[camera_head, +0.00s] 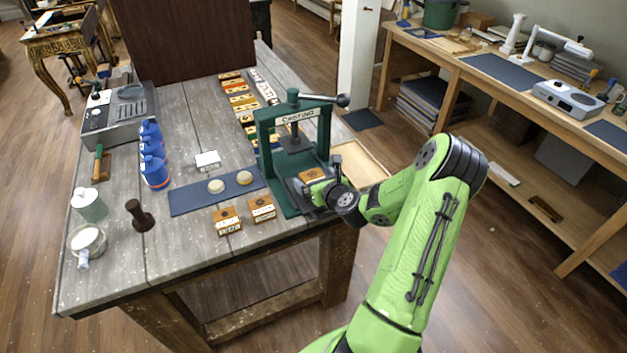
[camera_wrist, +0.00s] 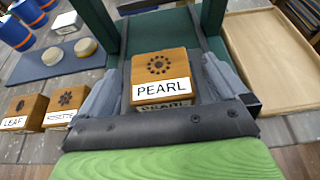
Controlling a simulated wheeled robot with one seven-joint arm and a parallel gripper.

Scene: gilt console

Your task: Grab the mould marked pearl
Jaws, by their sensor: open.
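The pearl mould is a small wooden block (camera_wrist: 160,68) with a ring of dark dots on top and a white label reading PEARL. It sits on the base of the green press (camera_head: 291,140), and also shows in the head view (camera_head: 311,175). My gripper (camera_wrist: 163,92) is open, with one grey finger on each side of the block. I cannot tell whether the fingers touch it. In the head view my gripper (camera_head: 325,190) is at the front of the press.
Two other wooden moulds, labelled LEAF (camera_wrist: 22,112) and apparently ROSETTE (camera_wrist: 66,105), stand left of the press. A blue mat (camera_head: 200,197) bears two pale discs. Blue pots (camera_head: 153,172) stand farther left. An empty wooden tray (camera_wrist: 268,60) lies right of the press.

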